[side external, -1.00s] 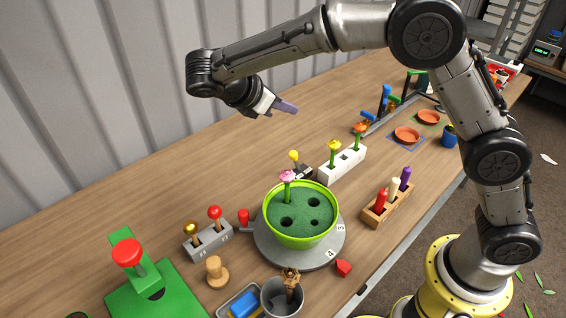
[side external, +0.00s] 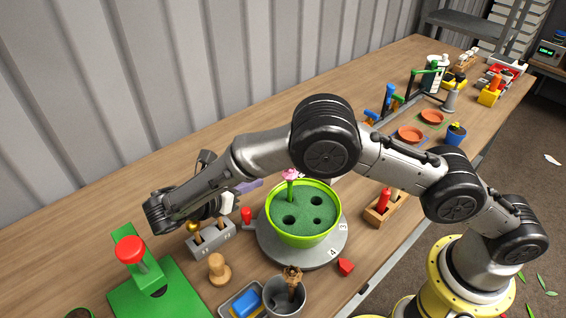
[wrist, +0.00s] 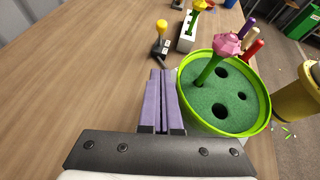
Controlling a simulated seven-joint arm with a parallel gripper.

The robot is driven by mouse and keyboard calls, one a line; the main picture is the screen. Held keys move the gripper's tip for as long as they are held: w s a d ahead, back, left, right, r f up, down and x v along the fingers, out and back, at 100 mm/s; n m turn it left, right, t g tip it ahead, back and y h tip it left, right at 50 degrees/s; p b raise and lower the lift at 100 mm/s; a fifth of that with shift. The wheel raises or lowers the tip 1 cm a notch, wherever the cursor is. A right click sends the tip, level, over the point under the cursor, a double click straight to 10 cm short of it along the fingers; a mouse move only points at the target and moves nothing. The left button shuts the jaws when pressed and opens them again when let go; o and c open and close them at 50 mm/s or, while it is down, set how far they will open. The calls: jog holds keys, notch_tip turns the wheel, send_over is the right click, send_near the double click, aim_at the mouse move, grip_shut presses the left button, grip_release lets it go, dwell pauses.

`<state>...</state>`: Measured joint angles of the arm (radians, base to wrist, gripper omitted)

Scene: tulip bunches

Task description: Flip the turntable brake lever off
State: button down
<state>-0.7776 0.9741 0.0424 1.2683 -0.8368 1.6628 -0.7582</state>
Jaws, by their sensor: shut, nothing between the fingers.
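The turntable (side external: 270,250) is a grey disc with numbers on its rim. It carries a lime-green pot (side external: 303,236) with dark holes and one pink tulip (side external: 291,175). A short red-topped handle (side external: 246,215) stands at the disc's left edge; I cannot tell for sure that it is the brake lever. My gripper (side external: 258,184) is shut and empty, its purple fingers above and behind this handle, left of the tulip. In the wrist view, the shut fingers (wrist: 160,74) are just left of the pot (wrist: 221,128), and the red-topped handle is not visible.
A yellow-knobbed lever (wrist: 161,27) on a dark base and a white flower block (wrist: 186,36) stand beyond the fingers. Bare table lies behind.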

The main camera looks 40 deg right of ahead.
jog(key=x, duration=0.9)
jog(key=shift+d, duration=0.1)
jog(key=d, duration=0.3)
jog(key=shift+w+d+r, duration=0.1)
jog(key=shift+w+r, duration=0.15)
jog(key=shift+w, duration=0.15)
jog(key=shift+w+d+r, duration=0.15)
jog(key=shift+d+r, duration=0.05)
jog(key=shift+d, duration=0.35)
jog(key=shift+d+r+y, duration=0.2)
jog(key=shift+d+y, duration=0.05)
jog(key=shift+y, duration=0.15)
jog(key=shift+d+r, duration=0.1)
jog(key=d+r+y, duration=0.2)
jog(key=d+y, duration=0.4)
jog(key=shift+m, duration=0.4)
